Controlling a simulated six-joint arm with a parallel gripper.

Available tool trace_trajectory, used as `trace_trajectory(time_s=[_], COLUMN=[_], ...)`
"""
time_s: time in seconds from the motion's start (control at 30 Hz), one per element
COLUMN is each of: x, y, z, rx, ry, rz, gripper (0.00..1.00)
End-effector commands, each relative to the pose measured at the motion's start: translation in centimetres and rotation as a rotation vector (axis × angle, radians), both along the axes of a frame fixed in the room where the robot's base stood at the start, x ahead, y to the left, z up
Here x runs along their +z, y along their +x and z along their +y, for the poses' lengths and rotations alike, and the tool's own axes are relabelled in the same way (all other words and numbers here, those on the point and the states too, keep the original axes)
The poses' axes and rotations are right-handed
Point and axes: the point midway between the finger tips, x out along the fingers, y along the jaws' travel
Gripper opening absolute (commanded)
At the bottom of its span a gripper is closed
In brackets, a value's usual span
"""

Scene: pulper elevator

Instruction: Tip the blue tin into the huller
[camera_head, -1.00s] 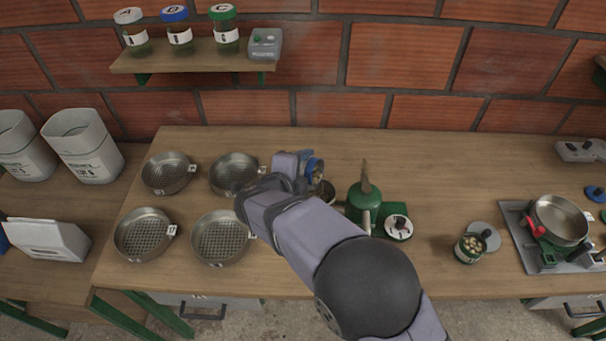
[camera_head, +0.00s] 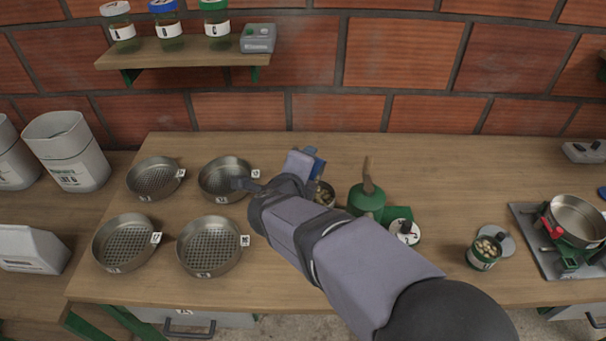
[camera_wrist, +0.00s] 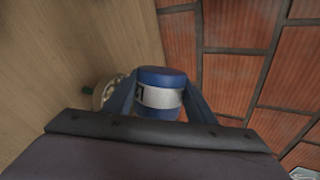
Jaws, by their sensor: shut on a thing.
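The blue tin (camera_head: 319,163) is held between the two fingers of my gripper (camera_wrist: 158,108), over the middle back of the bench. In the wrist view the tin (camera_wrist: 160,97) shows a blue end and a white label; its contents are hidden. In the head view it is mostly covered by my wrist. The green machine, which looks like the huller (camera_head: 368,200), stands just right of my gripper. A round cup (camera_head: 325,193) with pale beans sits at its left side, just below the tin in the picture. This cup also shows left of the tin in the wrist view (camera_wrist: 106,92).
Several sieve pans (camera_head: 209,245) stand on the left of the bench. A shelf with jars (camera_head: 190,55) hangs on the brick wall.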

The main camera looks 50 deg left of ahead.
Motion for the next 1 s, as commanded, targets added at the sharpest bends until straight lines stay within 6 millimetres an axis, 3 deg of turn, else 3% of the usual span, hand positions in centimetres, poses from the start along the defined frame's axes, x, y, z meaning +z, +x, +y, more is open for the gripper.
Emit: trace_trajectory(time_s=[1.0], x=[0.5], y=[0.4], z=[-1.2], rx=[-0.001], ry=[0.278], rz=[0.093], gripper=[0.25])
